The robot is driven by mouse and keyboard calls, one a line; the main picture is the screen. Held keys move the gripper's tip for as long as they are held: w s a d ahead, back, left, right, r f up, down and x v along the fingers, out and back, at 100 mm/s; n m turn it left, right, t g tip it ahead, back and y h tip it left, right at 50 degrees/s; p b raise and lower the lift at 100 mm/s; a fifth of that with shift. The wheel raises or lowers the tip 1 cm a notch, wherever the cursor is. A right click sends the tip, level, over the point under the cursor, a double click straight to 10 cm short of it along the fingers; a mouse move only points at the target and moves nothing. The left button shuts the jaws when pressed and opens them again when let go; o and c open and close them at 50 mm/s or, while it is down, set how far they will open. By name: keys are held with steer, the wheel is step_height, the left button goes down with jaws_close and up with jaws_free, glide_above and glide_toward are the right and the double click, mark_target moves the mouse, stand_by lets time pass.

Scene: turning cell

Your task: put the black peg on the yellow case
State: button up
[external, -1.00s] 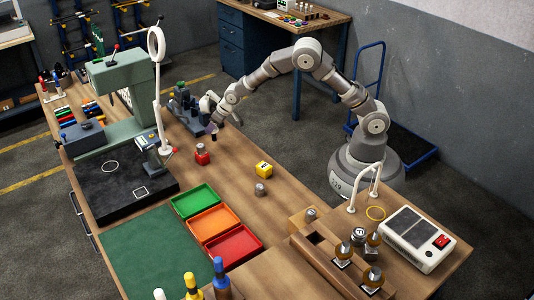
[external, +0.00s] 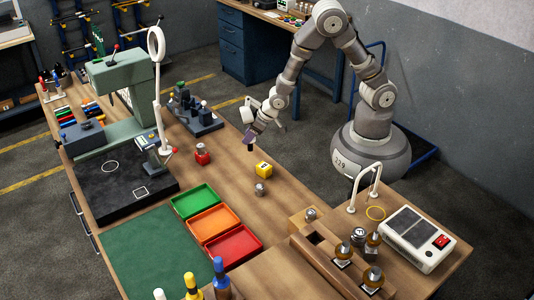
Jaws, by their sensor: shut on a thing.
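My gripper (external: 252,136) is above the wooden bench, shut on a small dark peg (external: 250,147) that hangs below the fingers. The fingers partly hide the peg. The yellow case (external: 264,170), a small yellow block with dark marks on its side, stands on the bench below and slightly right of the peg in the picture. The peg appears apart from the case and higher than it.
A grey metal cylinder (external: 260,188) stands just in front of the yellow case. A red block (external: 202,154) with a grey top stands to the left. Green (external: 181,211), orange (external: 235,222) and red (external: 260,247) trays lie nearer the camera.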

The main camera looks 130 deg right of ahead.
steer(key=s+a+r+p, duration=0.2)
steer(key=a+r, duration=0.1)
steer(key=a, duration=0.3)
glide_above(264, 166)
step_height(264, 166, down, 5)
step_height(264, 166, down, 3)
steer(key=shift+s+r+n+b, duration=0.1)
steer(key=shift+n+b, duration=0.2)
steer(key=shift+b, duration=0.15)
steer(key=shift+d+f, duration=0.1)
steer(key=shift+f, duration=0.15)
steer(key=o, duration=1.2)
